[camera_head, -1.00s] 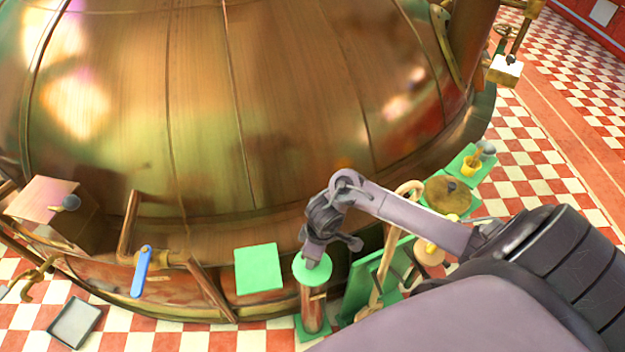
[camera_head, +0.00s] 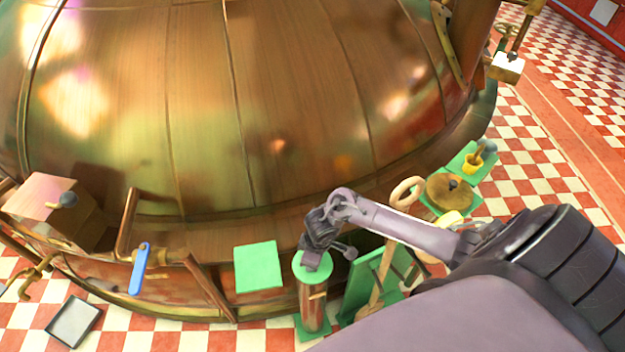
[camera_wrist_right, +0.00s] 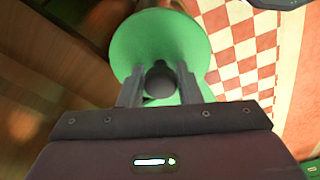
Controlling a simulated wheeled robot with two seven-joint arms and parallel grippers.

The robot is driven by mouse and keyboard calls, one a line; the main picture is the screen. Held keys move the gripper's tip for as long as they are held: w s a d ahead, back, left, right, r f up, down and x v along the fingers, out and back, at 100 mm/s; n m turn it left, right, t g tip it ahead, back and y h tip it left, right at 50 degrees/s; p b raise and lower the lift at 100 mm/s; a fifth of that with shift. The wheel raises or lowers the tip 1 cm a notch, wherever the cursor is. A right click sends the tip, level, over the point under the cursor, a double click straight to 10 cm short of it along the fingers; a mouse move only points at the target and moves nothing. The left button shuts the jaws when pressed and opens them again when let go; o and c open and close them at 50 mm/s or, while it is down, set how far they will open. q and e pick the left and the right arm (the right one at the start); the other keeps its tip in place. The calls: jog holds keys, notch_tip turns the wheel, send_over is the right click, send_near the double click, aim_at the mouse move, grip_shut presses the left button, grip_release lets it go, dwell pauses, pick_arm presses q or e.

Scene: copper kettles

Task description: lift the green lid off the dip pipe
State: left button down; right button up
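The green lid (camera_head: 300,267) is a round disc on top of the dip pipe (camera_head: 311,306), an upright copper cylinder on a green base at the kettle's foot. In the right wrist view the lid (camera_wrist_right: 200,42) fills the upper middle, with a dark round knob (camera_wrist_right: 160,82) at its near side. My right gripper (camera_head: 311,262) is directly above the lid. In the right wrist view its fingers (camera_wrist_right: 161,86) stand open on either side of the knob, with narrow gaps. The head view partly hides the lid behind the gripper. My left gripper is not in view.
The large copper kettle (camera_head: 280,110) stands close behind. A green rack (camera_head: 362,288) with a wooden-handled tool is close on the right. A blue lever (camera_head: 139,270) and a dark tray (camera_head: 73,322) are farther left.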

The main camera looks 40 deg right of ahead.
grip_shut()
jog(key=shift+r, duration=0.15)
